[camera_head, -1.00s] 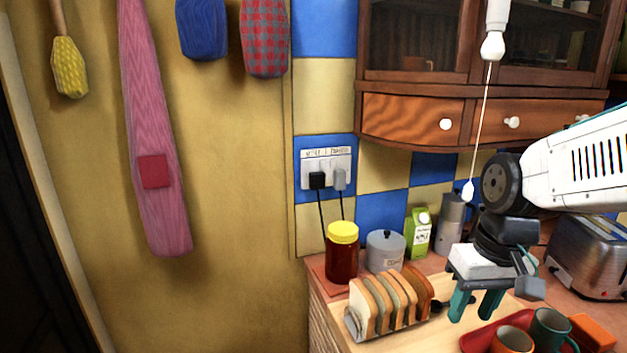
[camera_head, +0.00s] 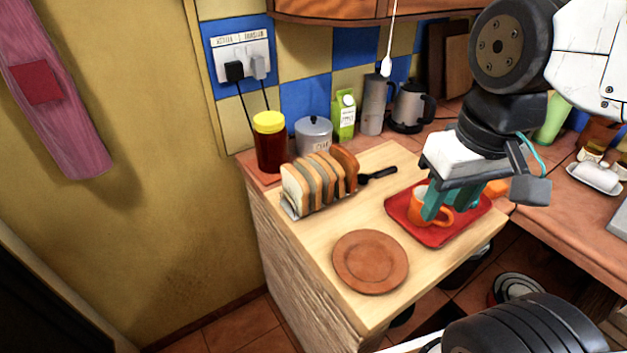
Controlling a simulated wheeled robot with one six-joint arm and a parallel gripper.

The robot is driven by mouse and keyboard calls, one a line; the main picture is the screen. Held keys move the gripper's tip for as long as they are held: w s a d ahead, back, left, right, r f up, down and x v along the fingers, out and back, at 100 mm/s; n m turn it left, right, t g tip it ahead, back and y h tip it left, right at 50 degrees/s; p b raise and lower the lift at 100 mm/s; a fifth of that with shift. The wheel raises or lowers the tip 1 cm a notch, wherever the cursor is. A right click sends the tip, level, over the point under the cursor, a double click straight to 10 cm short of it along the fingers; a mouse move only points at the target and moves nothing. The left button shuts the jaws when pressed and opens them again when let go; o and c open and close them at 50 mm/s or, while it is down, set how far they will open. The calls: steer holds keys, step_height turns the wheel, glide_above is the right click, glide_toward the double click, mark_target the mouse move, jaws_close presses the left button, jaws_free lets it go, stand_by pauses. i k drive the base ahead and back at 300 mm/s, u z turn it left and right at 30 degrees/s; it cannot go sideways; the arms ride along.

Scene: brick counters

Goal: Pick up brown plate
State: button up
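The brown plate (camera_head: 370,261) lies flat and empty on the near end of the light wooden counter top (camera_head: 330,290), close to its front edge. My gripper (camera_head: 447,208) hangs above and to the right of the plate, pointing down. Its two teal fingers are apart. In the picture they overlap an orange mug (camera_head: 412,208) on a red tray (camera_head: 440,240). I see nothing held between them, and the gap to the mug is hard to judge.
A toast rack with bread (camera_head: 318,180) stands behind the plate. A yellow-lidded jar (camera_head: 270,145), a grey pot (camera_head: 313,136) and a green carton (camera_head: 344,116) stand farther back. The red tray borders the plate's right side. Bare wood lies left of the plate.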

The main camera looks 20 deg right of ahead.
mark_target(368, 261)
steer(key=z, duration=0.1)
steer(key=k, duration=0.55)
steer(key=z, duration=0.7)
steer(key=k, duration=0.85)
steer(key=u, duration=1.25)
steer(key=i, duration=1)
